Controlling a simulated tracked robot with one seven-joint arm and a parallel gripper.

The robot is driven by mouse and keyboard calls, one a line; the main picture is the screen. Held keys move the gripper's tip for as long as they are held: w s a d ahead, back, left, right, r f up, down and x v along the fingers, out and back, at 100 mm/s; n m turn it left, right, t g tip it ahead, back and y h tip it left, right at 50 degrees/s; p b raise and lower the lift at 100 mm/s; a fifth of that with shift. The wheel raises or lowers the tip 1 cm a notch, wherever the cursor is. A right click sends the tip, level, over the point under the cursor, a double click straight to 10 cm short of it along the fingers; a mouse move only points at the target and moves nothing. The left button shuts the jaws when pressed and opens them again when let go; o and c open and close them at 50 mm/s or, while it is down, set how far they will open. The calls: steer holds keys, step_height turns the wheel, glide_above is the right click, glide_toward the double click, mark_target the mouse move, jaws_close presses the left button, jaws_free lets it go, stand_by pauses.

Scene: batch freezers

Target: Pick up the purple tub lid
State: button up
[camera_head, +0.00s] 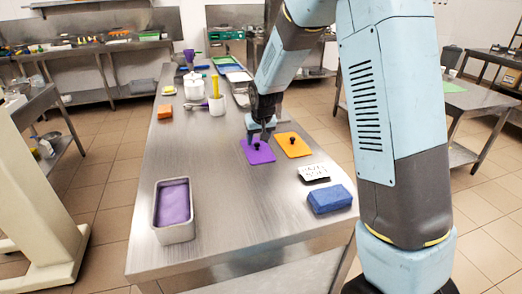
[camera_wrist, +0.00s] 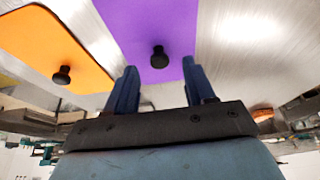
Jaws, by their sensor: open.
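The purple tub lid (camera_head: 258,152) is a flat square with a black knob, lying on the steel table. In the wrist view the purple lid (camera_wrist: 150,25) fills the upper middle, and its black knob (camera_wrist: 159,57) shows between my two fingers. My gripper (camera_head: 259,138) is close above the lid; in the wrist view my gripper (camera_wrist: 160,78) is open, with a blue finger to each side of the knob and apart from it. A purple-filled metal tub (camera_head: 174,207) stands at the table's near left.
An orange lid (camera_head: 292,144) with a black knob lies just right of the purple one. A white label card (camera_head: 313,172) and a blue block (camera_head: 330,199) are nearer. An orange block (camera_head: 165,111) and white pots (camera_head: 193,87) stand farther left. The table's near middle is clear.

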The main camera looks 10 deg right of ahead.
steer(key=shift+x, duration=1.1)
steer(key=shift+c, duration=0.2)
jaws_close()
